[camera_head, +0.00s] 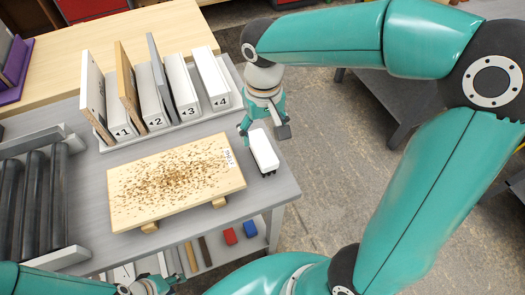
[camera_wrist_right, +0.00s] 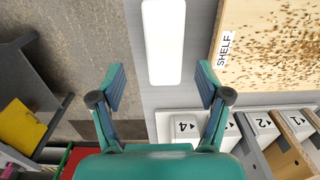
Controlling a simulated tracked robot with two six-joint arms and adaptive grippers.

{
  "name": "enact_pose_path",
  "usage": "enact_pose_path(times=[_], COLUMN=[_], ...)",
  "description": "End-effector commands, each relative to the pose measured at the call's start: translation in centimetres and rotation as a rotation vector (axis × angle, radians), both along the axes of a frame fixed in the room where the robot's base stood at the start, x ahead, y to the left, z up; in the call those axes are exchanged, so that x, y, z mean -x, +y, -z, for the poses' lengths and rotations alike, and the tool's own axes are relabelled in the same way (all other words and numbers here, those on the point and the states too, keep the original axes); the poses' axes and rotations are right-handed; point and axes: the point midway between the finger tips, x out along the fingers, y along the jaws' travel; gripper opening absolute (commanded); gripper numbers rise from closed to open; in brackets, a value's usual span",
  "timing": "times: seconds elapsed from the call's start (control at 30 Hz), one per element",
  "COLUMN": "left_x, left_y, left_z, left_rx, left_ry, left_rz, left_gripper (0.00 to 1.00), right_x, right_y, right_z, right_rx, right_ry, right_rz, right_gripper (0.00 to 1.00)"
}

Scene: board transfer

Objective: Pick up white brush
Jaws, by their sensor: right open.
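The white brush (camera_head: 263,150) lies near the right edge of the grey table, with dark bristles showing along its near underside. My right gripper (camera_head: 263,131) is open and empty, just above the brush's far end in the head view. In the right wrist view the white brush (camera_wrist_right: 163,42) appears between and ahead of the two spread fingertips of my right gripper (camera_wrist_right: 160,78), with a gap on both sides. My left gripper (camera_head: 148,286) shows only partly at the bottom left edge, and its jaws are unclear.
A wooden board (camera_head: 175,215) covered in brown debris, with a SHELF label, lies left of the brush on wooden supports. A numbered rack (camera_head: 205,116) holds upright panels behind it. Rollers (camera_head: 30,205) stand at the left. Blocks lie on a lower shelf.

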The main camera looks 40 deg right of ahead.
Motion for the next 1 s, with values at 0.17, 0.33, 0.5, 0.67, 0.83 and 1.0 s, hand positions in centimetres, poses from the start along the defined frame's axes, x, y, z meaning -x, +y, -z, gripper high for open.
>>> enact_pose_path(times=[0.17, 0.33, 0.5, 0.67, 0.83, 1.0], left_x=[0.0, 0.0, 0.0, 0.0, 0.0, 0.0], left_y=[0.0, 0.0, 0.0, 0.0, 0.0, 0.0], left_z=[0.0, -0.3, -0.3, -0.3, -0.3, -0.3], left_rx=[0.000, 0.000, 0.000, 0.000, 0.000, 0.000], left_ry=[0.000, 0.000, 0.000, 0.000, 0.000, 0.000], left_rz=[0.000, 0.000, 0.000, 0.000, 0.000, 0.000], left_gripper=[0.40, 0.40, 0.40, 0.40, 0.40, 0.40], right_x=[0.1, 0.4, 0.4, 0.4, 0.4, 0.4], right_y=[0.1, 0.5, 0.6, 0.7, 0.7, 0.7], right_z=[1.0, 3.0, 5.2, 5.8, 5.7, 5.7], right_rx=[0.001, 0.001, 0.001, -0.001, -0.001, -0.001], right_ry=[0.002, 0.005, 0.002, 0.000, 0.000, 0.000], right_rz=[-0.001, -0.001, 0.000, 0.000, 0.000, 0.000], right_gripper=[0.76, 0.76, 0.76, 0.76, 0.71, 0.43])
